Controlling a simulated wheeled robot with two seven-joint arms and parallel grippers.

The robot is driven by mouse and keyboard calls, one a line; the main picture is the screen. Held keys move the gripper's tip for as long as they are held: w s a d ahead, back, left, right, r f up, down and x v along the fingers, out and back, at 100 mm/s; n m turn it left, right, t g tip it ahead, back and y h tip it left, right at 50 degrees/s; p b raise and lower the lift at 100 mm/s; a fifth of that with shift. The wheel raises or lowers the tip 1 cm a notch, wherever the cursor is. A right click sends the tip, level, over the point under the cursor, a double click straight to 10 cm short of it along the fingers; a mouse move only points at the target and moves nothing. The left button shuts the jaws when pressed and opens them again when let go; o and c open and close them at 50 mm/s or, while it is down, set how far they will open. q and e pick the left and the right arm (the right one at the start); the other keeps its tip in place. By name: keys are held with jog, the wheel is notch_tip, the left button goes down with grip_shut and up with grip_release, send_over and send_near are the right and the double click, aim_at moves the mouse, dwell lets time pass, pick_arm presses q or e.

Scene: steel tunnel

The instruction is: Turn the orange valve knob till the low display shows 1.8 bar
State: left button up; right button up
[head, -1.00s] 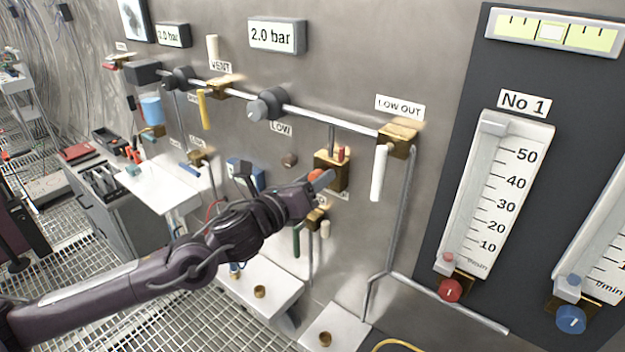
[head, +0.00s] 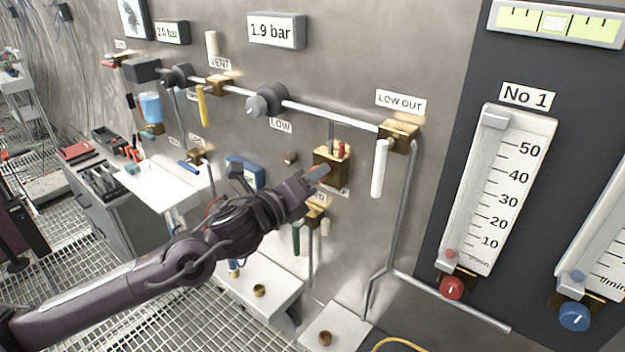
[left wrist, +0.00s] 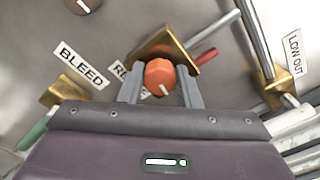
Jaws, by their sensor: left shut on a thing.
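The orange valve knob (left wrist: 159,77) sits on a brass block (left wrist: 168,46) on the wall, under the pipe. It has a white pointer mark. My left gripper (left wrist: 160,86) is shut on the knob, one finger on each side of it. In the head view the left gripper (head: 318,174) reaches the brass block (head: 331,160) and mostly hides the knob. The low display (head: 276,32) above the "LOW" label reads 1.9 bar. My right gripper is not in view.
A red-tipped part (left wrist: 205,56) sits beside the knob's block. A white-handled valve (head: 380,168) hangs to the right under "LOW OUT". A green handle (head: 296,238) hangs below the gripper. Flow tube No 1 (head: 500,190) is at the right.

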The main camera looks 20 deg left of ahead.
pick_arm(q)
jog(key=shift+n, duration=2.1)
jog(key=o, duration=1)
jog(key=shift+c, duration=0.2)
jog(key=shift+s+a+f, duration=0.1)
jog(key=b+v, duration=0.4)
jog(key=v, duration=0.3)
jog(key=shift+s, duration=0.2)
